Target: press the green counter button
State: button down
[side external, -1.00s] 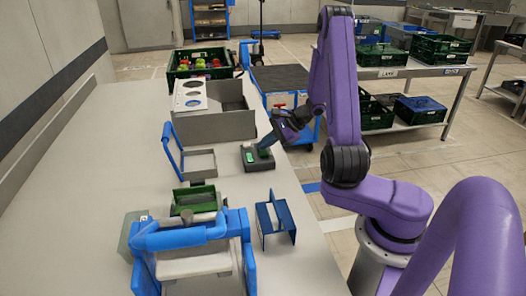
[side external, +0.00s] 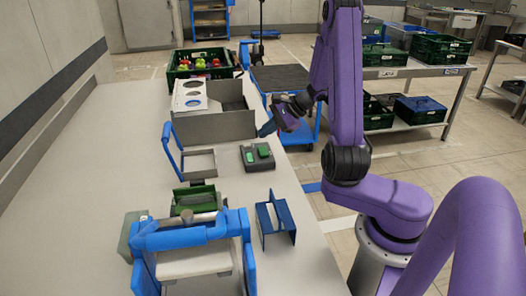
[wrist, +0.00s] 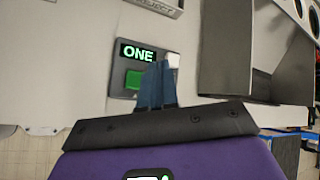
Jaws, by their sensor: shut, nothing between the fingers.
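The counter is a small dark grey box (side external: 257,166) lying on the bench near its right edge in the side view. In the wrist view its lit display (wrist: 138,52) reads "ONE", and the square green button (wrist: 133,79) is beside it. A white knob (wrist: 172,60) is at the box's corner. My gripper (side external: 263,131) is shut and empty, its blue fingertips raised above and beyond the counter, apart from it. In the wrist view my blue fingers (wrist: 159,70) cover part of the box to the right of the button, which is itself uncovered.
A grey open bin (side external: 215,125) stands behind the counter. A blue-handled frame (side external: 199,165) is to its left. A blue bracket (side external: 274,222) and a larger blue-handled fixture (side external: 200,255) are nearer the camera. A green crate of fruit (side external: 202,65) is at the far end.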

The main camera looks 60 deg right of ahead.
jog(key=shift+r, duration=0.85)
jog(key=shift+a, duration=0.1)
jog(key=s+a+r+n+g+y, duration=0.15)
jog(key=a+n+g, duration=0.25)
jog(key=a+n, duration=0.4)
jog(key=s+a+r+n+g+y, duration=0.1)
jog(key=s+a+n+g, duration=0.4)
jog(key=a, duration=0.6)
jog(key=s+a+r+n+h, duration=0.1)
jog(key=s+n+h, duration=0.2)
jog(key=s+n, duration=0.7)
jog(key=s+a+r+n+t+h, duration=0.1)
jog(key=s+n+h, duration=0.2)
jog(key=s+n, duration=0.7)
jog(key=shift+a+r+n, duration=0.15)
jog(key=shift+r+n, duration=0.1)
jog(key=shift+n, duration=0.35)
